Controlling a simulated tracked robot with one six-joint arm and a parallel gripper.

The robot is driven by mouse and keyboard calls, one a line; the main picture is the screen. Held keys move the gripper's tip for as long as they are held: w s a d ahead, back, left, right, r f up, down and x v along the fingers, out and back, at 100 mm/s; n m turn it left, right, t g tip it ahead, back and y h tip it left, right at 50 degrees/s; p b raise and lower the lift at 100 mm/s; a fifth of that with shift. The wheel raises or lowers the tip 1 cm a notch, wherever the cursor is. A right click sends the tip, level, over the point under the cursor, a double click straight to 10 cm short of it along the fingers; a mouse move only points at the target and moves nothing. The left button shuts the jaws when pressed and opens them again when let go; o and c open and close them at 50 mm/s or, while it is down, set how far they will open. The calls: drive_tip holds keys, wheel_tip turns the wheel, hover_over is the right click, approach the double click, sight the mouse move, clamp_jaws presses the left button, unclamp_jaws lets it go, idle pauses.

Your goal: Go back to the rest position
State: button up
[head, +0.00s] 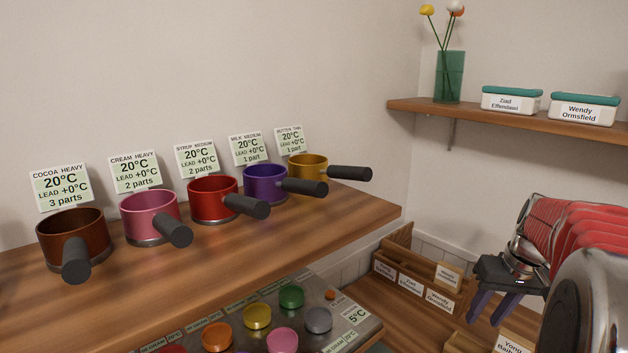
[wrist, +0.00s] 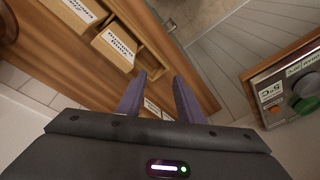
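My gripper (head: 492,306) is at the lower right of the head view, at the end of my red-and-silver arm. Its two purple fingers point down and are spread apart, with nothing visible between them. In the wrist view my gripper (wrist: 160,98) also shows its two fingers apart and empty. Below and beyond it is a wooden surface with labelled wooden boxes (head: 405,262). My gripper appears apart from these boxes.
A wooden shelf (head: 330,232) at left holds several coloured pots with dark handles, the brown one (head: 90,232) nearest. Below is a panel (head: 355,335) with coloured knobs. A right wall shelf (head: 420,108) bears a green vase (head: 449,78) and two labelled containers (head: 512,101).

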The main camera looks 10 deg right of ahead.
drive_tip(key=s+a+n+t, duration=0.1)
drive_tip(key=s+a, duration=0.2)
drive_tip(key=a, duration=0.7)
drive_tip(key=s+a+r+n+t, duration=0.1)
drive_tip(key=s+a, duration=0.3)
drive_tip(key=a, duration=0.7)
drive_tip(key=s+a+n+t, duration=0.1)
drive_tip(key=s+a+n, duration=0.1)
drive_tip(key=a, duration=0.9)
drive_tip(key=shift+s+a+r, duration=0.15)
drive_tip(key=shift+s, duration=0.65)
